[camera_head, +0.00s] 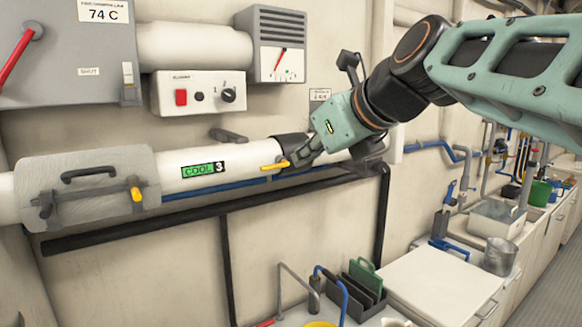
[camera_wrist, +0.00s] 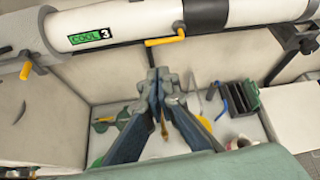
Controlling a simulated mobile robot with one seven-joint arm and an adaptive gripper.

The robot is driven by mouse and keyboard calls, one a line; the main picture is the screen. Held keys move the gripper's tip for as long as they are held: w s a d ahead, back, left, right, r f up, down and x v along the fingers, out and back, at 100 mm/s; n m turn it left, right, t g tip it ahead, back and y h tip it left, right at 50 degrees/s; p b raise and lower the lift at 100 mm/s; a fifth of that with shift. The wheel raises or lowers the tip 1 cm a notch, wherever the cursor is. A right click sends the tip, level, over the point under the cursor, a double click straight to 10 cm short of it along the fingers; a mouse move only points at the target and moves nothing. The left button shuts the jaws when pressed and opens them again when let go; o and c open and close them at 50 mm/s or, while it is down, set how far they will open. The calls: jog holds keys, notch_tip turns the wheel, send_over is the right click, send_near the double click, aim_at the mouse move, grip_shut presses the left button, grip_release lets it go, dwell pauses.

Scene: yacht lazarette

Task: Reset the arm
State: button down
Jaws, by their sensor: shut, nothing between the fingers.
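My gripper (camera_head: 292,162) is at the end of my green and black arm, which reaches in from the upper right. It is in front of the white pipe (camera_head: 240,165), close to a yellow lever (camera_head: 274,165). In the wrist view, my gripper (camera_wrist: 160,76) has its fingertips together with nothing held. There the yellow lever (camera_wrist: 164,41) shows above the fingertips, with a visible gap between them. Whether any part of the gripper touches the pipe cannot be told.
A clamped hatch (camera_head: 88,185) with a yellow handle is on the pipe at left. A control box (camera_head: 197,93) and a gauge box (camera_head: 277,45) hang above. A dark rail (camera_head: 150,217) runs below. A counter (camera_head: 440,283) with a dark rack (camera_head: 358,290) stands lower right.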

jog(key=s+d+f+n+g+h+p, duration=0.2)
jog(key=s+d+f+n, duration=0.3)
jog(key=s+f+n, duration=0.5)
jog(key=s+d+f+n+g+h+p, duration=0.2)
jog(key=s+d+f+n, duration=0.4)
jog(key=n, duration=1.2)
jog(key=s+f+h, duration=0.1)
jog(key=s+f, duration=0.3)
jog(key=f, duration=0.3)
jog(key=shift+s+f+g+h, duration=0.25)
jog(key=shift+s+g+h, duration=0.05)
jog(key=shift+h, duration=0.1)
